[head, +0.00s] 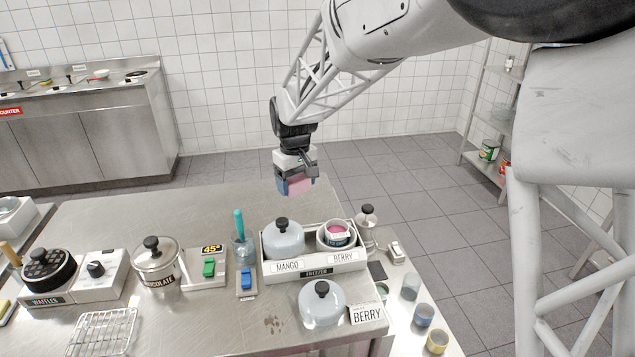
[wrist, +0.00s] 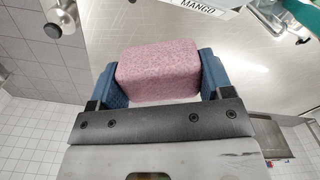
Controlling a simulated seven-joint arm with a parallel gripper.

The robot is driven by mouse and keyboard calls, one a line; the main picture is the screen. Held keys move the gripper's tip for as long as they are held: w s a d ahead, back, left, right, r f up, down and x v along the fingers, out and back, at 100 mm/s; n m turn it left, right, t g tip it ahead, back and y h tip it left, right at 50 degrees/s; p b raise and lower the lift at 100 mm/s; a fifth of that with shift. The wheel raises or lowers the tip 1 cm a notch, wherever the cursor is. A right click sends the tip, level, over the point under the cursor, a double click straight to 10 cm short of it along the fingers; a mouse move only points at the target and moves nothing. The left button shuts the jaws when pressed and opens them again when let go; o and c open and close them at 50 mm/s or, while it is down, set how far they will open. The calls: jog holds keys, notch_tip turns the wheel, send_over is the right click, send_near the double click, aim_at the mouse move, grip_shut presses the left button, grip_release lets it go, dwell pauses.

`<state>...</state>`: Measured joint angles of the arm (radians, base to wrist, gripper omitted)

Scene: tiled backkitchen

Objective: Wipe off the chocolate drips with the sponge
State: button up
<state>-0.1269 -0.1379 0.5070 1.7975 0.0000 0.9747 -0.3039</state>
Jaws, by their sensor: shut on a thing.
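My gripper (head: 295,186) is shut on a pink sponge (head: 300,185), held in the air over the far right part of the steel table, beyond the freezer box. In the wrist view the sponge (wrist: 158,75) sits between the two blue finger pads of my gripper (wrist: 160,82). Brown chocolate drips (head: 273,324) lie on the table near its front edge, left of the grey lidded pot by the berry sign. The sponge is well apart from the drips. The drips do not show in the wrist view.
The freezer box (head: 315,266) holds a mango pot (head: 284,242) and an open berry tub (head: 337,236). A grey lidded pot (head: 322,308) and berry sign (head: 366,314) stand right of the drips. The chocolate pot (head: 156,262) and wire rack (head: 102,333) are left.

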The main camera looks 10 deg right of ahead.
jog(key=shift+n, duration=0.4)
jog(key=s+a, duration=0.1)
jog(key=s, duration=0.1)
jog(key=s+a, duration=0.1)
jog(key=s, duration=0.1)
jog(key=s+a+r, duration=0.1)
jog(key=s+a, duration=0.1)
jog(key=shift+s, duration=0.1)
jog(key=s+a+f+n, duration=0.1)
jog(key=s+a+f, duration=0.1)
jog(key=s, duration=0.6)
jog(key=s+a+f+n, duration=0.1)
jog(key=s+a+f, duration=0.1)
jog(key=s, duration=0.6)
jog(key=s+a+f+n, duration=0.1)
jog(key=s+a+f, duration=0.1)
jog(key=s, duration=0.7)
jog(key=shift+f, duration=0.35)
jog(key=shift+w, duration=0.1)
